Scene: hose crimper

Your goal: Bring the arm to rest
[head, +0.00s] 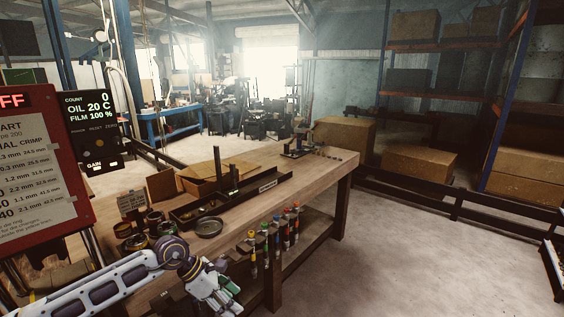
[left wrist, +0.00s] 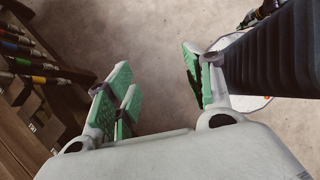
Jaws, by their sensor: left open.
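My left arm (head: 105,290) comes in from the lower left in the head view. Its gripper (head: 230,290) hangs low at the near side of the workbench (head: 325,165), beside the bench's front edge. In the left wrist view the gripper (left wrist: 155,90) is open, its green-padded fingers spread wide apart. Nothing is between the fingers, and bare floor shows beyond them.
Several hoses with coloured bands (head: 275,232) hang along the bench front, close to my left gripper; they also show at left in the left wrist view (left wrist: 30,60). A red chart board (head: 40,170) stands at left. Floor (head: 420,240) right of the bench is clear.

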